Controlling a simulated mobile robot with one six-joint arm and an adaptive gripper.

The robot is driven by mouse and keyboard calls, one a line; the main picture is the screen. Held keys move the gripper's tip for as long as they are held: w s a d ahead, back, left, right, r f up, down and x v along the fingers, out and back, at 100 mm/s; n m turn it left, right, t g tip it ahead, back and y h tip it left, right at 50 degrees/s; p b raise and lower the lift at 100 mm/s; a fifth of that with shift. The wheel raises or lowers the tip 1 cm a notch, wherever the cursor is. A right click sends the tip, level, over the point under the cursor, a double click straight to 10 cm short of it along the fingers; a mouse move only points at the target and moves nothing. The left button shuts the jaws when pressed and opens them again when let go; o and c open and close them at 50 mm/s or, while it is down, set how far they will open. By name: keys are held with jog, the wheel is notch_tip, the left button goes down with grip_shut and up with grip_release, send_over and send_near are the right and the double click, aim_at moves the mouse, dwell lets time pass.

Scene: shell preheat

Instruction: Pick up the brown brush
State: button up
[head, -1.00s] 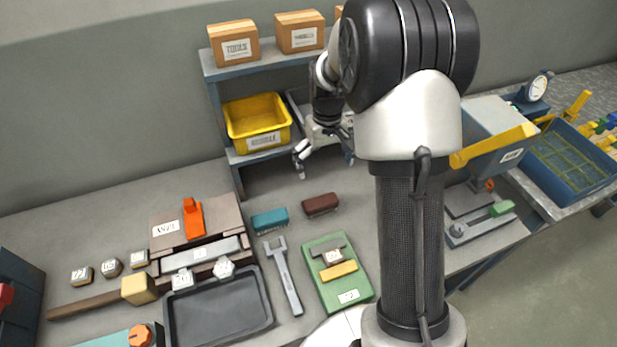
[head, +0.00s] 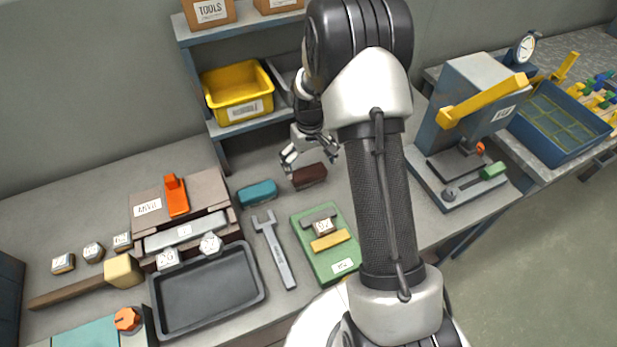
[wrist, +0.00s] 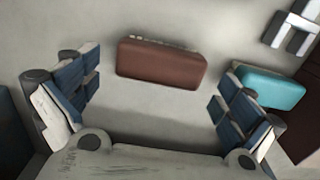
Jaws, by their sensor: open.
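The brown brush (head: 309,176) lies on the grey bench in front of the shelf, to the right of a teal brush (head: 257,193). My gripper (head: 310,155) is open and empty, just above and behind the brown brush in the head view. In the wrist view the brown brush (wrist: 161,61) lies ahead of the open fingers (wrist: 150,95), across the gap between them but beyond their tips. The teal brush (wrist: 270,88) shows beyond the right finger there. I cannot tell the exact height of my gripper above the bench.
A black tray (head: 207,330) is at the left. The shelf with a yellow bin (head: 237,92) stands behind. A press (head: 463,110) stands at the right.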

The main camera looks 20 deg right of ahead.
aim_at(308, 171)
notch_tip(308, 171, down, 4)
jog(key=shift+w+a+f+b, duration=0.1)
jog(key=shift+f+b, duration=0.05)
jog(key=shift+b, duration=0.6)
jog(key=c, duration=0.9)
